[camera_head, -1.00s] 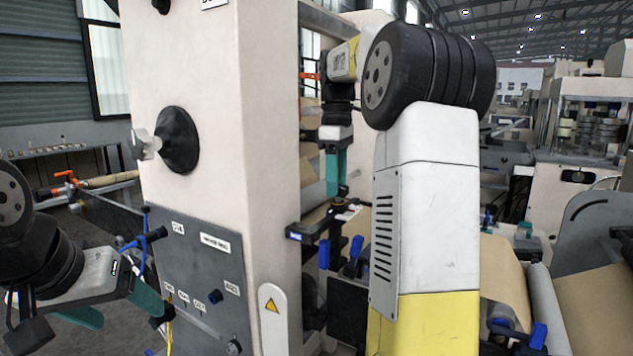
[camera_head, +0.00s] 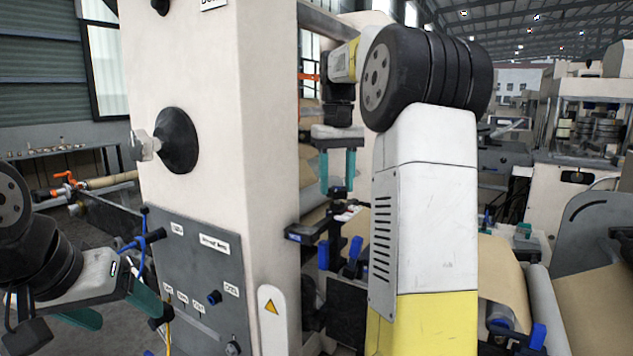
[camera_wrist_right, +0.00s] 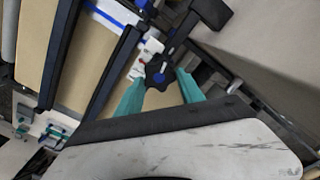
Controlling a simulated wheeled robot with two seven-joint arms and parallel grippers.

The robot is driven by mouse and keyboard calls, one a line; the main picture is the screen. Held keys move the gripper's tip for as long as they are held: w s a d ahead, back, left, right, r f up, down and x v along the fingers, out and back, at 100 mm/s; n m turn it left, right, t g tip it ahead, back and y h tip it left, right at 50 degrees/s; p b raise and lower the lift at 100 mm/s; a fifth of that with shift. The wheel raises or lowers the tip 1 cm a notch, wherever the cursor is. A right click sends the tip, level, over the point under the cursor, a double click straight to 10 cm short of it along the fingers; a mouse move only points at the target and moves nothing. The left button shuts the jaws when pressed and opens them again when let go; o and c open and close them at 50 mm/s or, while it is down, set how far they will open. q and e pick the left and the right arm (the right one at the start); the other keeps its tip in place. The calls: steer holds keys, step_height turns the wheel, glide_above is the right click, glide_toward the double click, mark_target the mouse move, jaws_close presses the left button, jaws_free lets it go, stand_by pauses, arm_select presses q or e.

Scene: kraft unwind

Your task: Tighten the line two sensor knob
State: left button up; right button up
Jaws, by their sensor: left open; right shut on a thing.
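A dark lobed knob (camera_wrist_right: 158,73) shows in the right wrist view, on a bracket beside a white and red part. My right gripper (camera_wrist_right: 160,80) has its teal fingers on both sides of this knob and is shut on it. In the head view my right gripper (camera_head: 337,190) points down over the dark bracket (camera_head: 312,230) beside the cream column; the knob is hard to make out there. My left gripper (camera_head: 118,312) is open and empty at the lower left, in front of the grey panel.
The cream column (camera_head: 215,120) with a black round knob (camera_head: 177,140) stands between my grippers. A grey control panel (camera_head: 190,260) has small knobs and labels. Blue-handled parts (camera_head: 355,248) and brown paper web (camera_wrist_right: 95,60) lie close to my right gripper.

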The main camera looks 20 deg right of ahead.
mark_target(337, 188)
steer(key=shift+d+r+m, duration=0.1)
steer(key=shift+r+m, duration=0.1)
steer(key=shift+m, duration=0.8)
steer(key=o, duration=1.4)
steer(key=shift+f, duration=0.1)
steer(key=shift+r, duration=3.9)
steer(key=shift+s, duration=0.1)
